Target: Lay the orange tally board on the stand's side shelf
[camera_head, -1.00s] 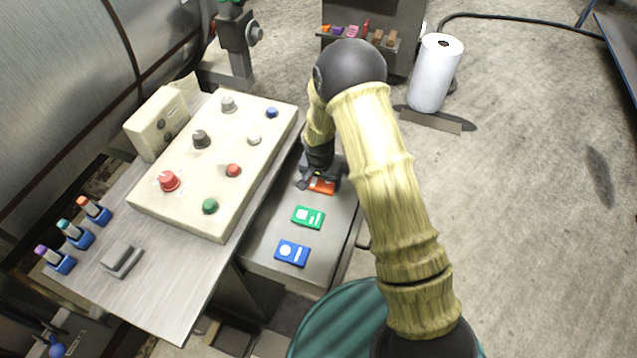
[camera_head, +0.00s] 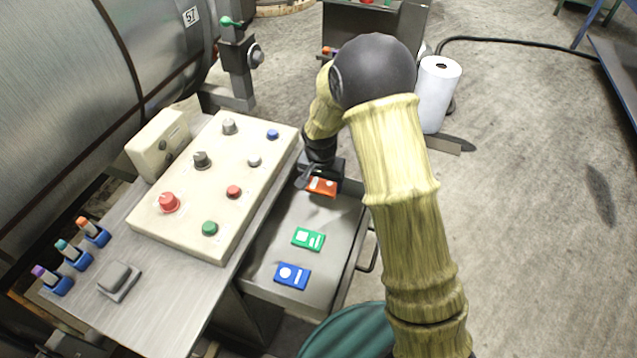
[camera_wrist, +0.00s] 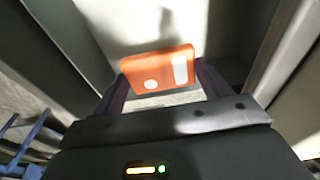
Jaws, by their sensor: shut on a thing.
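In the wrist view the orange board (camera_wrist: 160,72) sits between the two fingers, with a white dot and a white bar showing.
The upper desk left of the shelf carries a cream control panel (camera_head: 180,225) with knobs and buttons. A white roll (camera_head: 437,95) stands behind right of my arm. A green ribbed drum (camera_head: 345,335) is at the near end.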

